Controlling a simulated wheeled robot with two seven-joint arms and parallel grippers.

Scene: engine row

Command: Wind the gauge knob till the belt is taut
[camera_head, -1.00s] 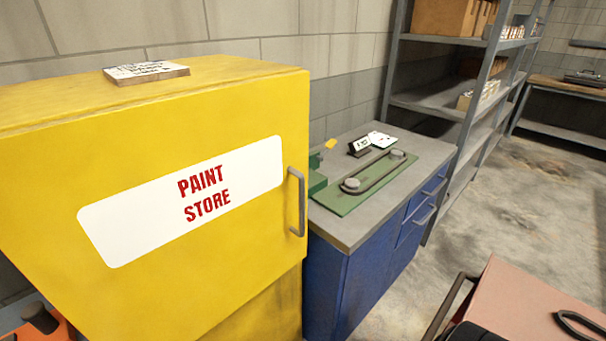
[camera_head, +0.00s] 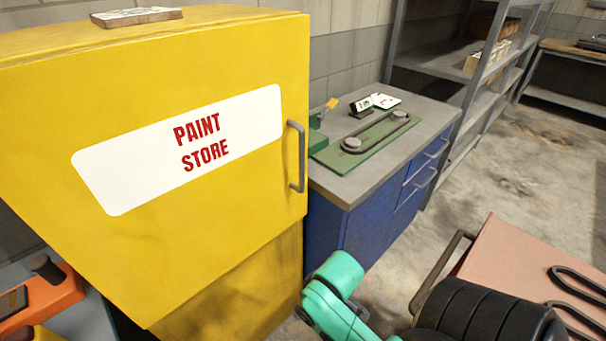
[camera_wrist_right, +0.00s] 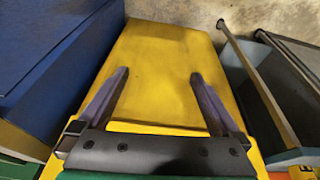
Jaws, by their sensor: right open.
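A dark belt (camera_head: 378,130) runs as a long loop around two round grey pulleys on a green board (camera_head: 331,157). The board lies on the grey-topped blue cabinet (camera_head: 376,215). A green block-like fixture (camera_head: 316,137) with a yellow tab (camera_head: 332,103) stands at the board's left end. I cannot make out the gauge knob, or how taut the belt is. My right gripper shows in the right wrist view (camera_wrist_right: 158,88), open and empty, with yellow surface behind its fingers. Neither gripper shows in the head view.
The yellow paint store cabinet (camera_head: 230,190) stands left of the blue cabinet, its handle (camera_head: 297,156) facing right. A pink-topped cart (camera_head: 505,262) with black loops is at lower right. Floor (camera_head: 500,185) is clear between.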

